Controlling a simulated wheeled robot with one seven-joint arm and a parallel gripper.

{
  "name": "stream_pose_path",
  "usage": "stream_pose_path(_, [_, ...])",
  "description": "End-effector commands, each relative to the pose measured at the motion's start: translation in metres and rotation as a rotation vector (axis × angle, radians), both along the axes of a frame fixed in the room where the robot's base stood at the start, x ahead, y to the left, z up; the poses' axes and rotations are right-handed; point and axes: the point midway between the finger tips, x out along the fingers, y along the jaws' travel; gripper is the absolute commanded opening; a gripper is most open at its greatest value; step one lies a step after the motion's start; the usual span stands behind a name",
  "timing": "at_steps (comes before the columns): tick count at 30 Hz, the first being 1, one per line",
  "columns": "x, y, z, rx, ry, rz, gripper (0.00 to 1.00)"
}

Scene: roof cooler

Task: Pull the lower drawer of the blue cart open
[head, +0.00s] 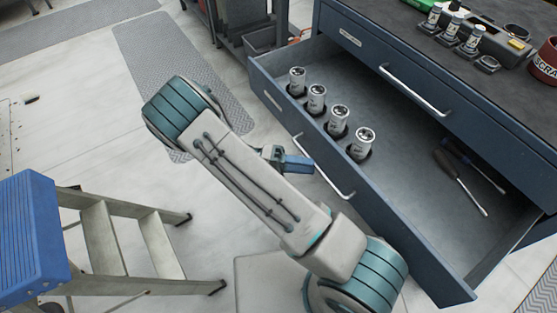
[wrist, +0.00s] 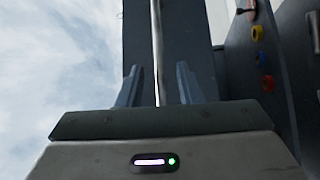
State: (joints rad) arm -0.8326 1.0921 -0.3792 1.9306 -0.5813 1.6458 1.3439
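The blue cart (head: 455,95) stands at the right in the head view. Its lower drawer (head: 290,125) is pulled well out, with its inside showing. The drawer's light bar handle (head: 337,184) is on its front face. The upper drawer, with its own handle (head: 415,90), is closed. My gripper (head: 299,164) is at the lower drawer's handle, partly hidden behind my arm. In the wrist view my gripper's two fingers (wrist: 158,88) stand apart, with the handle bar (wrist: 157,45) between them and a gap on each side.
A blue-topped step ladder (head: 30,240) stands at lower left. Floor left of the drawer is mostly clear.

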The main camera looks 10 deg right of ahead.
Motion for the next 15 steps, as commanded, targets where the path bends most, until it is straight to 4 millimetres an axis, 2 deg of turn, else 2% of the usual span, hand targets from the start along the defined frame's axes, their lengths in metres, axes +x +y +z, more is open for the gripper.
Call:
stream_pose_path(6, [0.018, 0.048, -0.007, 0.001, -0.001, 0.001, 0.32])
stream_pose_path(15, [0.032, 0.087, -0.014, -0.001, 0.000, -0.002, 0.32])
